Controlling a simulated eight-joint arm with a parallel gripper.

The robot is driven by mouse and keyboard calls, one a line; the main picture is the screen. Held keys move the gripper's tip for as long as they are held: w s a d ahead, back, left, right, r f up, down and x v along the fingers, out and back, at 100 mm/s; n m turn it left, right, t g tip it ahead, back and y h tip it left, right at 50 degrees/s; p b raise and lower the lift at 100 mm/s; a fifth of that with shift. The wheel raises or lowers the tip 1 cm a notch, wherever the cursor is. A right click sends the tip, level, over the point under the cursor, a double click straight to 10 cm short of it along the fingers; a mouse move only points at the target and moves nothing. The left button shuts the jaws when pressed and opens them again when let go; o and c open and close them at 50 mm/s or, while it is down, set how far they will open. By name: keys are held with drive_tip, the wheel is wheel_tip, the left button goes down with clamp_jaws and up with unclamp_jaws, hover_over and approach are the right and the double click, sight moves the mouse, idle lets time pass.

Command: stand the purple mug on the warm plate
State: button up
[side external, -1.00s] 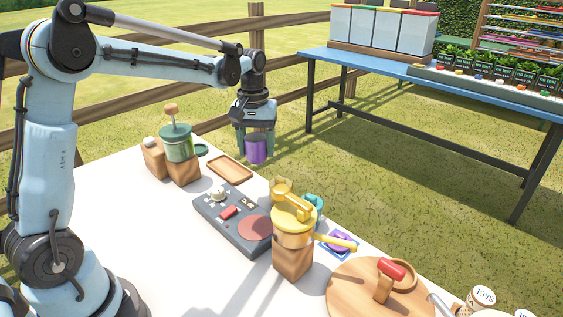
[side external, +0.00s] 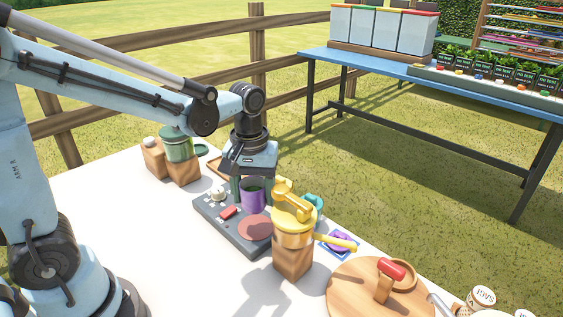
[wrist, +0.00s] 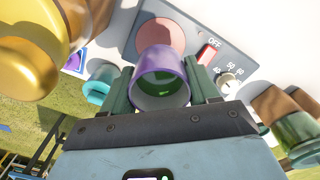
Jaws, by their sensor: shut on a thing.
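The purple mug (side external: 252,196) is held upright between the green fingers of my gripper (side external: 252,187). In the wrist view the mug (wrist: 160,76) shows its open rim and a green inside, with my gripper's fingers (wrist: 160,90) on both sides. The warm plate is a round reddish disc (side external: 256,228) on a dark grey panel with a red switch and a knob. The mug is over the panel, just behind the plate in the side view. In the wrist view the plate (wrist: 160,35) lies just beyond the mug. I cannot tell the gap below the mug.
A yellow-topped grinder (side external: 294,228) on a wooden block stands close beside the plate. A teal cup (side external: 314,203) and a purple patterned coaster (side external: 341,243) sit behind it. A round wooden board (side external: 352,290) lies at the front right.

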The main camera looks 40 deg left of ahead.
drive_tip(key=shift+f, duration=2.65)
drive_tip(key=shift+f, duration=0.15)
drive_tip(key=o, duration=1.3)
wheel_tip(320, 180, up, 12)
drive_tip(key=s+m+t, duration=0.2)
drive_tip(key=m+t, duration=0.1)
drive_tip(key=s+a+m+t, duration=0.1)
drive_tip(key=s+m, duration=0.1)
drive_tip(key=shift+f+t, duration=0.4)
drive_tip(key=m+t, duration=0.1)
drive_tip(key=s+f+m+t, duration=0.1)
drive_tip(key=shift+s+a+m, duration=0.1)
drive_tip(key=shift+a+m, duration=0.15)
drive_tip(key=shift+m, duration=0.15)
